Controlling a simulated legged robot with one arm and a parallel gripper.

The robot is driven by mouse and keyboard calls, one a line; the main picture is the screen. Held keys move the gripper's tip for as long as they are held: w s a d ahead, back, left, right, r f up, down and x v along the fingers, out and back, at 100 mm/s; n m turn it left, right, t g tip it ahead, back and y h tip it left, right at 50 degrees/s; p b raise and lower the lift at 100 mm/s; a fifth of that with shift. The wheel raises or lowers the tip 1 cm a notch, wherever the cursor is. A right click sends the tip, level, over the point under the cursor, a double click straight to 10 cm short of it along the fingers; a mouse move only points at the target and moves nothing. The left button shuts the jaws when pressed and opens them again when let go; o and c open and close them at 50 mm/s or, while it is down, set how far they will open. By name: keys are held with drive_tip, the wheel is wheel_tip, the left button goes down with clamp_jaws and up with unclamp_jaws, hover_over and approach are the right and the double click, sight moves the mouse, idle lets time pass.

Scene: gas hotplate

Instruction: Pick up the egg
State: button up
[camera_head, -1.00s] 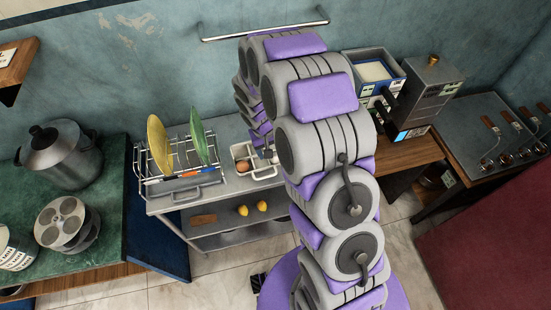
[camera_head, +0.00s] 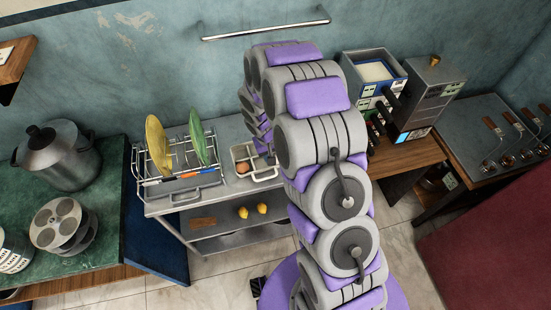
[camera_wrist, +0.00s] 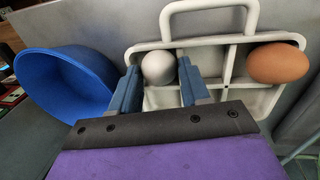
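A white egg (camera_wrist: 159,68) sits in a compartment of the white handled tray (camera_wrist: 207,40) in the wrist view. A brown egg (camera_wrist: 278,63) lies in the tray's right-hand compartment; it also shows in the head view (camera_head: 243,168). My gripper (camera_wrist: 160,70) is open, its two blue fingers apart. The white egg shows between the fingertips; I cannot tell whether they touch it. In the head view the tray (camera_head: 262,178) stands on the metal cart, and my arm hides the gripper and the white egg.
A blue bowl (camera_wrist: 65,68) stands close left of the tray. In the head view, a dish rack (camera_head: 180,180) with upright plates is left of the tray. Two yellow lemons (camera_head: 262,208) lie on the lower shelf. The wall bar (camera_head: 265,30) is behind.

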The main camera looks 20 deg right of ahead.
sight(276, 155)
drive_tip(key=shift+c, duration=0.8)
drive_tip(key=shift+r, duration=0.5)
wheel_tip(276, 155, up, 3)
drive_tip(key=shift+p, duration=0.7)
drive_tip(key=s+a+r+p, duration=0.1)
drive_tip(key=s+p, duration=0.1)
drive_tip(key=s, duration=1.3)
drive_tip(key=w+d+r+p, duration=0.7)
drive_tip(key=w, duration=0.2)
drive_tip(key=w+d+p, duration=0.1)
drive_tip(key=w+d, duration=0.6)
drive_tip(key=w, duration=0.2)
drive_tip(key=shift+w+f+p, duration=0.25)
drive_tip(key=shift+f+p, duration=0.1)
drive_tip(key=shift+f, duration=0.1)
